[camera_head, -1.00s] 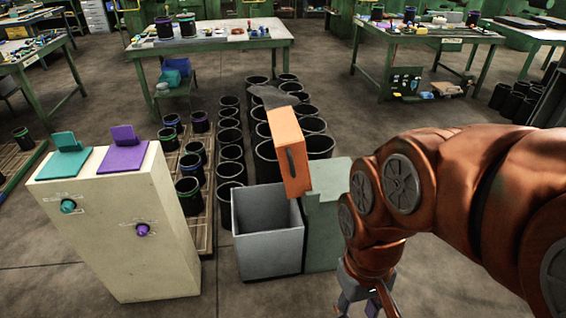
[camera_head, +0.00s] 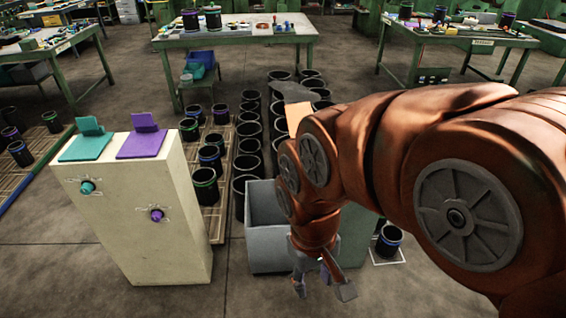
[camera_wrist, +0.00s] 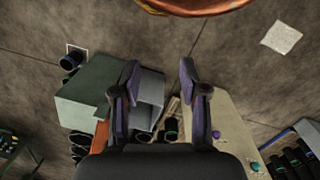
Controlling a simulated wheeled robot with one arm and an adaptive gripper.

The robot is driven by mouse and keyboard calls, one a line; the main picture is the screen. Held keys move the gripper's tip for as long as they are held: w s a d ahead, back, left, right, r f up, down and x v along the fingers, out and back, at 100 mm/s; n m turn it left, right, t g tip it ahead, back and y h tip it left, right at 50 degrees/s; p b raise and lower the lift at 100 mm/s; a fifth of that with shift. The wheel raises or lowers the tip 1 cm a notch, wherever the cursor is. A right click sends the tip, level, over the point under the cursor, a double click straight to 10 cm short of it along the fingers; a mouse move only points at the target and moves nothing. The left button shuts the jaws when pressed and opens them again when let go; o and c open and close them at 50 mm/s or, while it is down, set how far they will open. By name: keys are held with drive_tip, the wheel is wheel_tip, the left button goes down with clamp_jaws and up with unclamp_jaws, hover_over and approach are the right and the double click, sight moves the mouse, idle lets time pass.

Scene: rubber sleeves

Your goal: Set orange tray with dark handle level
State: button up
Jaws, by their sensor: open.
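The orange tray (camera_head: 298,118) is mostly hidden behind my arm in the head view; only a pale orange patch shows above the arm, and its dark handle is hidden. A sliver of the tray (camera_wrist: 101,136) shows in the wrist view, beside my left finger. My gripper (camera_head: 318,282) hangs pointing down in front of the open grey bin (camera_head: 265,240), apart from the tray. In the wrist view my gripper (camera_wrist: 159,70) is open with nothing between its fingers.
A cream cabinet (camera_head: 155,215) with teal and purple knobs and lids stands to the left. A green box (camera_head: 355,232) stands right of the grey bin, partly hidden by my arm. Several black sleeves (camera_head: 248,165) stand in rows behind. Front floor is clear.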

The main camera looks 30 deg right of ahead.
drive_tip(key=w+d+f+t+h+b, duration=0.1)
drive_tip(key=w+d+f+t+b, duration=0.15)
drive_tip(key=w+d, duration=0.65)
drive_tip(key=w+d+f+t+h+b, duration=0.2)
drive_tip(key=w+d+t+b, duration=0.2)
drive_tip(key=w+d, duration=0.5)
drive_tip(key=w+d+f+t+h+b, duration=0.1)
drive_tip(key=w+d+f+t+b, duration=0.35)
drive_tip(key=w, duration=0.85)
drive_tip(key=shift+w+d+f+n+t+y+b, duration=0.7)
drive_tip(key=shift+w+f+t+y+b, duration=0.55)
drive_tip(key=shift+w, duration=1.1)
drive_tip(key=shift+w+d+f+n+t+y+b, duration=0.55)
drive_tip(key=shift+w+f+n+t+y+b, duration=0.65)
drive_tip(key=shift+w, duration=1.2)
drive_tip(key=shift+w+d+f+n+t+y+b, duration=0.3)
drive_tip(key=shift+w+d+f+t+y+b, duration=0.5)
drive_tip(key=shift+w+t+y, duration=1.15)
drive_tip(key=shift+w+a+g+h, duration=0.15)
drive_tip(key=shift+w+g+h, duration=0.15)
drive_tip(key=shift+w+g, duration=0.15)
clamp_jaws()
